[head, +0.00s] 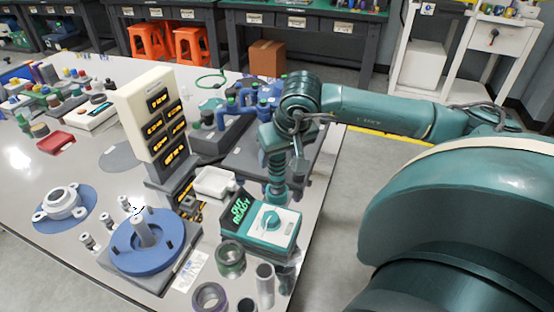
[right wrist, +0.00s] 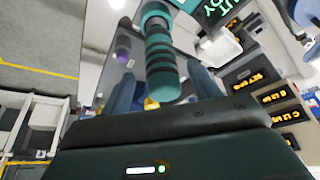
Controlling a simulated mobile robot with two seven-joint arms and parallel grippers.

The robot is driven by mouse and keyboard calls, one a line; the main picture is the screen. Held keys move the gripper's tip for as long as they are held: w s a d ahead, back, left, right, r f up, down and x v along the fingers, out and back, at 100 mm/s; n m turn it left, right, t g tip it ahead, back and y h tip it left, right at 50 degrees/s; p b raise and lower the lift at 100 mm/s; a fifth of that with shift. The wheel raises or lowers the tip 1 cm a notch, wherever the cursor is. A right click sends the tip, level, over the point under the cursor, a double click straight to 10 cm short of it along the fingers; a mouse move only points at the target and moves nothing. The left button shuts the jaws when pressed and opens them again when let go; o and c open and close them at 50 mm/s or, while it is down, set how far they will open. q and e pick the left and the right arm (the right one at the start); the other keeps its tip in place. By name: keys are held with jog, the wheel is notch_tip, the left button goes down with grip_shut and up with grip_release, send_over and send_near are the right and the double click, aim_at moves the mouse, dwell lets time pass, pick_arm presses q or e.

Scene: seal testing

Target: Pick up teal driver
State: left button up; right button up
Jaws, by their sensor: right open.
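The teal driver (head: 274,160) stands upright, with a ribbed handle in dark and lighter teal bands. Its lower end is at the teal and white unit (head: 269,222) whose display reads "OUT READY". In the right wrist view the driver (right wrist: 160,55) runs down from the top, its rounded end between two blue-grey fingers. My right gripper (right wrist: 165,88) is open, one finger on each side of the driver; I see no clear contact. In the head view my right arm reaches in from the right, and its wrist largely hides the fingers. My left gripper is not in view.
A cream panel with lit labels (head: 145,110) stands left of the driver. A white tray (head: 212,182) and blue round fixture (head: 150,241) are nearby. Dark rings and cylinders (head: 230,258) stand in front of the unit. Blue valve-like parts (head: 236,103) lie behind. The table's right edge is close.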

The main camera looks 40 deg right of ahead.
aim_at(277, 174)
jog(key=x, duration=0.3)
jog(key=shift+w+f, duration=0.15)
jog(key=shift+f, duration=0.1)
jog(key=shift+r, duration=0.15)
jog(key=c, duration=1.2)
